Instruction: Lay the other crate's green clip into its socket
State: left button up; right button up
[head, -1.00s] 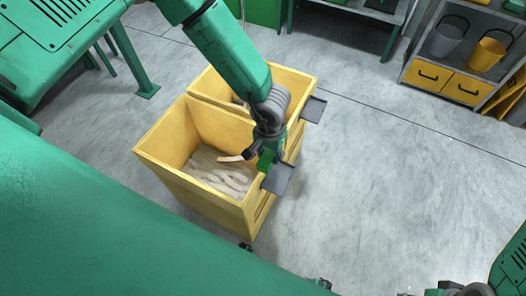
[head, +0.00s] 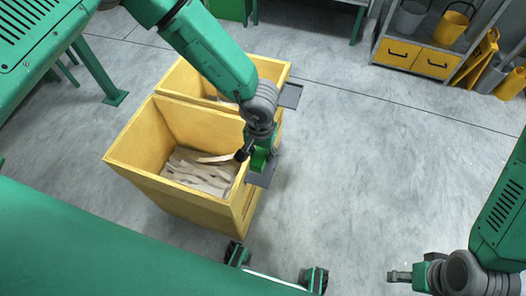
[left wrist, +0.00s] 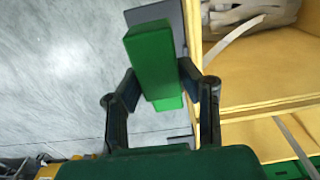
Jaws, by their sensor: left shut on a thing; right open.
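My left gripper (head: 258,153) is shut on a green clip (head: 259,160) at the right side of the near yellow crate (head: 141,181). In the left wrist view the clip (left wrist: 152,62) sits between the two fingers, in front of a dark grey plate. That grey plate (head: 263,175) sticks out from the near crate's side, partly hidden by the gripper. I cannot tell whether clip and plate touch. A pale webbing strip (head: 215,158) runs from near the gripper into the crate. The far yellow crate (head: 270,69) has its own grey plate (head: 290,95). My right gripper (head: 398,276) is open and empty, lower right.
Pale webbing (head: 195,172) lies heaped in the near crate. A green machine (head: 40,30) stands at the upper left. A shelf with yellow drawers (head: 415,57) and buckets (head: 408,18) stands at the upper right. The grey floor (head: 350,150) right of the crates is clear.

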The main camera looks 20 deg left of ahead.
aim_at(262, 159)
pick_arm(q)
jog(key=shift+a+f+b, duration=0.25)
jog(key=shift+f+b, duration=0.3)
jog(key=shift+f, duration=0.25)
jog(key=shift+f+b, duration=0.3)
jog(key=shift+b, duration=0.05)
jog(key=shift+d+f+b, duration=0.35)
jog(key=shift+f+b, duration=0.05)
jog(key=shift+f, duration=0.05)
jog(key=shift+d+f, duration=0.2)
jog(key=shift+f, duration=0.35)
jog(key=shift+a+f+b, duration=0.15)
jog(key=shift+f+b, duration=0.3)
jog(key=shift+f, duration=0.15)
jog(key=shift+a+f+b, duration=0.25)
jog(key=shift+f+b, duration=0.05)
jog(key=shift+f, duration=0.35)
jog(key=shift+d, duration=0.1)
jog(key=shift+d, duration=0.2)
